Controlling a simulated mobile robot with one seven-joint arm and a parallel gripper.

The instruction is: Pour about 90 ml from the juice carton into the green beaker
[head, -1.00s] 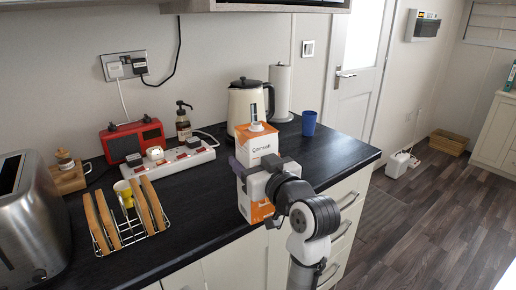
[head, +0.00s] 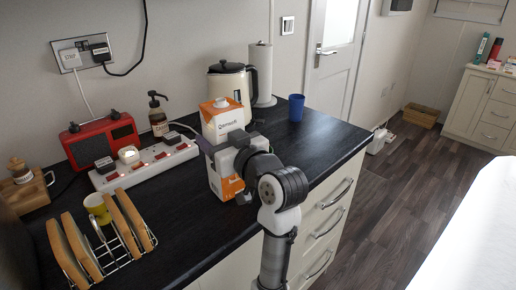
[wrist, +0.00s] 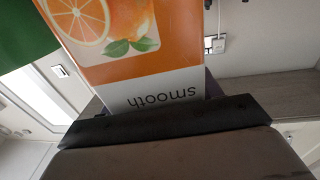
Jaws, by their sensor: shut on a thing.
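The juice carton (head: 222,119) is white and orange with a white cap, and it looks upright near the counter's front edge. My gripper (head: 224,145) is shut on the carton at mid-height. I cannot tell whether its base touches the counter. In the wrist view the carton's orange-printed face (wrist: 135,75) rises right beyond the dark gripper edge (wrist: 165,122). I cannot make out a green beaker in the head view. A plain green patch (wrist: 22,32) shows at the wrist view's upper left; I cannot tell what it is.
A blue cup (head: 296,107) stands behind the carton to the right. A kettle (head: 228,84), paper roll (head: 261,75) and pump bottle (head: 158,116) stand behind.

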